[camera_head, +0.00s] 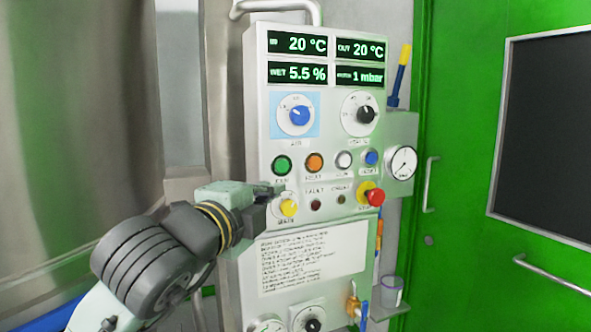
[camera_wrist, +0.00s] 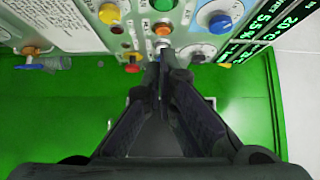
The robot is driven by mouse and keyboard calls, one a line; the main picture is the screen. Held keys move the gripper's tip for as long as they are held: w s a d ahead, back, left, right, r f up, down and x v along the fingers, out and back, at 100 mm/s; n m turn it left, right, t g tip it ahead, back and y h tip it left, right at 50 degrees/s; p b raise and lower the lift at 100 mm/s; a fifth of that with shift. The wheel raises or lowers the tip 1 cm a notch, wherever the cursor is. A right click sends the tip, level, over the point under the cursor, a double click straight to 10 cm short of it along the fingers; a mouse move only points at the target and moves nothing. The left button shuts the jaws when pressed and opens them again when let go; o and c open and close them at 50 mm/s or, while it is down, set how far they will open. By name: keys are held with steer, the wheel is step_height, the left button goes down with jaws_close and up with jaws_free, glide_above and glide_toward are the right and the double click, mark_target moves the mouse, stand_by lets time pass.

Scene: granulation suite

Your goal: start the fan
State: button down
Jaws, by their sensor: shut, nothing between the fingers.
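A grey control panel (camera_head: 262,140) stands upright ahead of me. Its green round button (camera_head: 281,165) is at the left of the button row, and the label under it looks like FAN but is partly covered. The green button also shows at the top edge of the wrist view (camera_wrist: 162,4). My gripper (camera_head: 277,189) is shut and empty, near the panel face just below the green button in the head view. In the wrist view the closed fingertips (camera_wrist: 163,52) are below the orange button (camera_wrist: 162,29). I cannot tell whether they touch the panel.
The orange button (camera_head: 314,163), white button (camera_head: 344,160) and blue button (camera_head: 371,157) share the row. A yellow knob (camera_head: 289,208) and red stop button (camera_head: 375,197) sit below. Blue dial (camera_head: 299,115) and black dial (camera_head: 364,114) are above. A green door (camera_head: 455,70) stands right.

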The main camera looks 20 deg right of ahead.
mark_target(282, 166)
steer(key=shift+w+d, duration=0.45)
steer(key=shift+w+a+p+x, duration=0.35)
steer(key=shift+p+x, duration=0.5)
steer(key=shift+x, duration=1.3)
steer(key=shift+w+a+p+x, duration=0.35)
steer(key=shift+p+x, duration=0.45)
steer(key=shift+x, duration=1.3)
steer(key=shift+w+a+p+x, duration=0.3)
steer(key=shift+p+x, duration=0.55)
steer(key=shift+x, duration=1.3)
